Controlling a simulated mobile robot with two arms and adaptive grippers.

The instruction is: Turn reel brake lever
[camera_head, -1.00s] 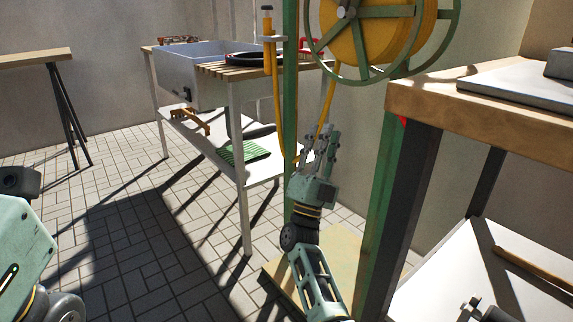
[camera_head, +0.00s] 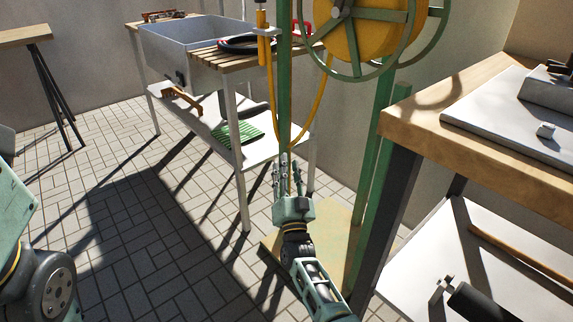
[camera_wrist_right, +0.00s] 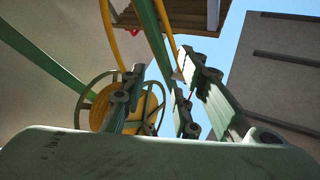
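The hose reel (camera_head: 358,25), a yellow drum between green spoked rims, is at the top of the head view on a green frame. It also shows in the right wrist view (camera_wrist_right: 150,108). A small red part (camera_head: 301,29) shows beside the green post, left of the reel; I cannot tell whether it is the brake lever. My right gripper (camera_head: 284,168) is below and left of the reel, in front of the green post, with its fingers apart and empty. The fingers also show spread in the right wrist view (camera_wrist_right: 162,82). My left gripper is out of view.
A yellow hose (camera_head: 271,100) hangs by the post (camera_head: 284,110). A sink table (camera_head: 180,52) stands behind to the left. A wooden-topped workbench (camera_head: 430,118) is close on the right. Tiled floor (camera_head: 140,220) lies open at the left.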

